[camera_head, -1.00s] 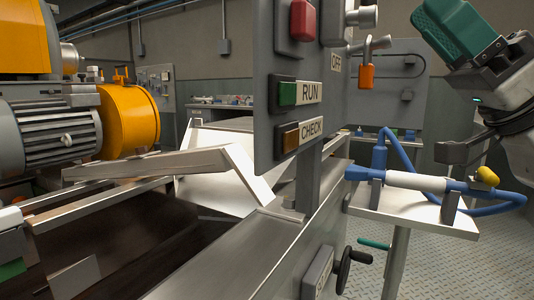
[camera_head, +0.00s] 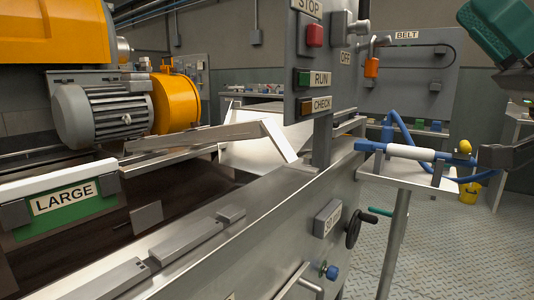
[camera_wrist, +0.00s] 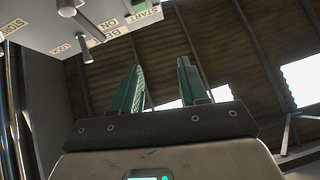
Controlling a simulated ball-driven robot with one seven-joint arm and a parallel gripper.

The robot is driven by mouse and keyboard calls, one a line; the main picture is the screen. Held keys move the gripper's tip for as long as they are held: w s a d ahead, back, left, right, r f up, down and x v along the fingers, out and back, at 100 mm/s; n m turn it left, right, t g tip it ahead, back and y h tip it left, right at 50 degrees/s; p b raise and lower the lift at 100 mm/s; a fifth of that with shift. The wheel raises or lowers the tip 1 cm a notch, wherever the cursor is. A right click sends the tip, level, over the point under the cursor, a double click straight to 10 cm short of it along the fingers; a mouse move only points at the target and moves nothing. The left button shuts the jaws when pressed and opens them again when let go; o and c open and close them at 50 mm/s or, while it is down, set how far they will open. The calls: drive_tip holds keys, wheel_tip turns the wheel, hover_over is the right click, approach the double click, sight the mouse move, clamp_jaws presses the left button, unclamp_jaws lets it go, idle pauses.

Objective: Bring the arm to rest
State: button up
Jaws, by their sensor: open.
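In the wrist view my gripper (camera_wrist: 163,88) points up with its two green fingers apart and nothing between them. Dark roof beams and bright roof openings show behind the fingers. In the head view only a green and grey part of my arm shows at the upper right edge; the fingers cannot be made out clearly there.
A labelled control box (camera_wrist: 105,20) hangs close at upper left in the wrist view. In the head view the post-mounted button panel (camera_head: 335,55) stands mid-picture. A small white shelf (camera_head: 400,176) with a blue-handled tool (camera_head: 368,146) stands near my arm. Open floor (camera_head: 450,250) lies lower right.

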drive_tip(key=w+f+m+t+h, duration=0.1)
drive_tip(key=w+f+m+h, duration=0.25)
drive_tip(key=f, duration=0.65)
drive_tip(key=w+a+f+m+t+h, duration=0.1)
drive_tip(key=w+f+m+t+h, duration=0.3)
drive_tip(key=f, duration=0.7)
drive_tip(key=w+f+m+g+h, duration=0.15)
drive_tip(key=f+h, duration=0.35)
drive_tip(key=f, duration=0.5)
drive_tip(key=s+f+m+g+h, duration=0.1)
drive_tip(key=s+f+g+h, duration=0.15)
drive_tip(key=f, duration=0.85)
drive_tip(key=s+f+m+g+h, duration=0.2)
drive_tip(key=s+f+h, duration=0.15)
drive_tip(key=f, duration=0.75)
drive_tip(key=s+d+f+g+h, duration=0.25)
drive_tip(key=s+f, duration=0.35)
drive_tip(key=s, duration=0.4)
drive_tip(key=s+d+f+m+g+h, duration=0.1)
drive_tip(key=s+f+g, duration=0.3)
drive_tip(key=s+f, duration=0.4)
drive_tip(key=s+d+f+g+h, duration=0.25)
drive_tip(key=s+f, duration=0.25)
drive_tip(key=s, duration=0.6)
wheel_tip(320, 180, up, 36)
drive_tip(key=p, duration=3.6)
drive_tip(key=shift+w+a+g, duration=0.2)
drive_tip(key=shift+w+g, duration=0.2)
